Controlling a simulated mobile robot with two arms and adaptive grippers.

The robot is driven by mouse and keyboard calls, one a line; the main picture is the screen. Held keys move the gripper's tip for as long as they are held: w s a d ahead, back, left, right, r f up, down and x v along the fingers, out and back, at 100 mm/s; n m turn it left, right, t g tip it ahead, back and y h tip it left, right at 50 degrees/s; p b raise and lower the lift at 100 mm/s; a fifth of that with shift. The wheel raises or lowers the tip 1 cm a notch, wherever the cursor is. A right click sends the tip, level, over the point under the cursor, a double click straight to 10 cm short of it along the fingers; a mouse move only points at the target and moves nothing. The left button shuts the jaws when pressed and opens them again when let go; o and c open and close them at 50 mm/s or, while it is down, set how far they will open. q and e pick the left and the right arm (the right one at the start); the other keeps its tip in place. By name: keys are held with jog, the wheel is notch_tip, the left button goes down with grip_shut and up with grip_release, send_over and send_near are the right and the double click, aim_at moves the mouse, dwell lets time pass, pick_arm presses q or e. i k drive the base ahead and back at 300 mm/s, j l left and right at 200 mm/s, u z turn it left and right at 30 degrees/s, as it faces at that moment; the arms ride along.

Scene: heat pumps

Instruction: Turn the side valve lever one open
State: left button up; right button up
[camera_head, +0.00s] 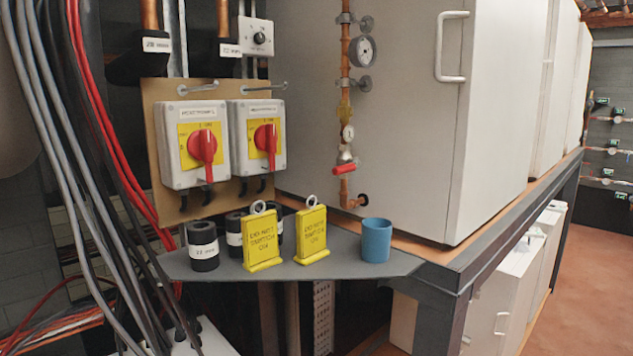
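A small red lever (344,168) sits on the vertical copper pipe (345,100) on the side of the large white cabinet. It lies roughly crosswise to the pipe, slightly tilted, just below a small round gauge (347,132). A larger gauge (362,51) is higher on the same pipe. More pipes with small red parts (608,182) show on the far right wall, too small to make out. I cannot tell from labels which lever is number one. Neither of my grippers is in view.
A grey shelf (340,268) below the lever holds a blue cup (376,240), two yellow tags (312,234) and black cylinders (202,246). Two red rotary switches (202,146) are left. Loose cables (90,120) hang at far left. Open floor (590,270) lies right.

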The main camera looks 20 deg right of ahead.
aim_at(355, 164)
jog(key=j+z, duration=0.2)
jog(key=z, duration=0.2)
jog(key=i+j+z, duration=0.1)
jog(key=z, duration=0.25)
jog(key=j+z, duration=0.4)
jog(key=l, duration=0.1)
